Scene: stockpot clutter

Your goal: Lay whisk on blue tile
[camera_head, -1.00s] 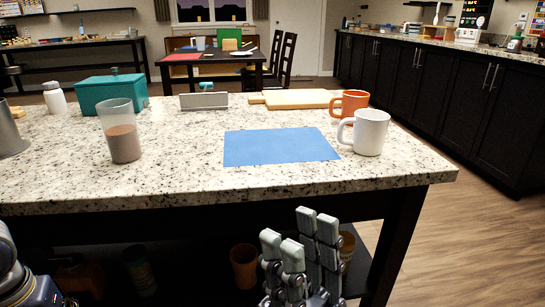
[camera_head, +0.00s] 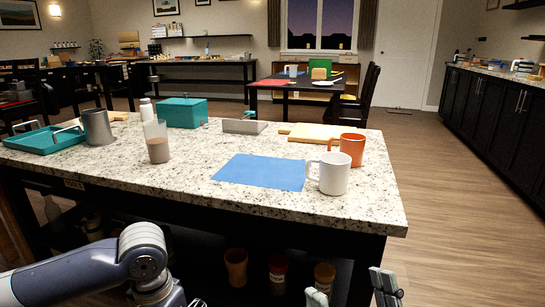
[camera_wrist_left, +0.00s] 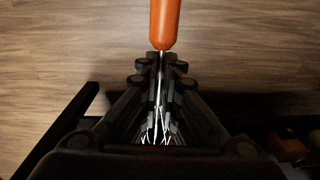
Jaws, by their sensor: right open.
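The blue tile (camera_head: 260,171) lies flat and bare on the speckled counter. The whisk (camera_wrist_left: 165,22) shows only in the left wrist view, with an orange handle, thin metal shaft and wires. My left gripper (camera_wrist_left: 160,72) is shut around its shaft, over the wood floor; the wires lie back between the gripper's linkages. In the head view my left arm comes in at lower left, with its gripper mostly below the frame. My right gripper (camera_head: 350,289) is open and empty at the bottom edge, in front of the counter and lower than its top.
A white mug (camera_head: 333,174) stands at the tile's right edge, with an orange mug (camera_head: 351,148) behind it. A glass (camera_head: 157,143), grey cylinder (camera_head: 97,128), teal box (camera_head: 182,112), teal tray (camera_head: 45,141), grey holder (camera_head: 244,127) and cutting board (camera_head: 312,134) also occupy the counter (camera_head: 250,203).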

